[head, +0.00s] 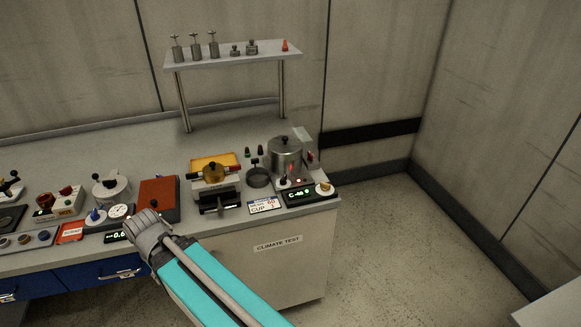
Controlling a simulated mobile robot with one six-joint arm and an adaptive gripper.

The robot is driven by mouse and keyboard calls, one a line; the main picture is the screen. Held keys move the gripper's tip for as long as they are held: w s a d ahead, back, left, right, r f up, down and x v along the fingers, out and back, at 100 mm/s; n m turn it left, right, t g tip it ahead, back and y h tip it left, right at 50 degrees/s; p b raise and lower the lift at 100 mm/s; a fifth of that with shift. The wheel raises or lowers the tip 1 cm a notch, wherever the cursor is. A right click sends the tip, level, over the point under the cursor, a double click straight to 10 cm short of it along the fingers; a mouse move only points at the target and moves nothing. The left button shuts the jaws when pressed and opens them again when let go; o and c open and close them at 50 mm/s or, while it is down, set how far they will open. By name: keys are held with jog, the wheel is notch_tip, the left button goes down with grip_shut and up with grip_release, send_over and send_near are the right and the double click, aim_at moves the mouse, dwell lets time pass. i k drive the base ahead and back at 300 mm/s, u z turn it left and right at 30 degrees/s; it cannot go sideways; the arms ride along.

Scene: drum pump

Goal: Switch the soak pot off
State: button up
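The soak pot appears to be the shiny metal lidded pot (286,160) at the right end of the bench. A dark control box (308,195) sits at its front, with a lit display, small lit lamps and a pale knob (325,188) on its right part. The knob's exact setting is too small to read. My gripper (148,226) seems to be the grey end of my teal arm, over the bench's front edge, well left of the pot and apart from it.
A card with printing (264,205) and a dark ring-like holder (258,178) are left of the pot. A brass-topped device (214,182) and a brown block (159,196) stand between it and my arm. A raised shelf (232,54) carries weights. Floor right of the bench is clear.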

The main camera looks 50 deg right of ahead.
aim_at(282, 180)
jog(key=z, duration=1.45)
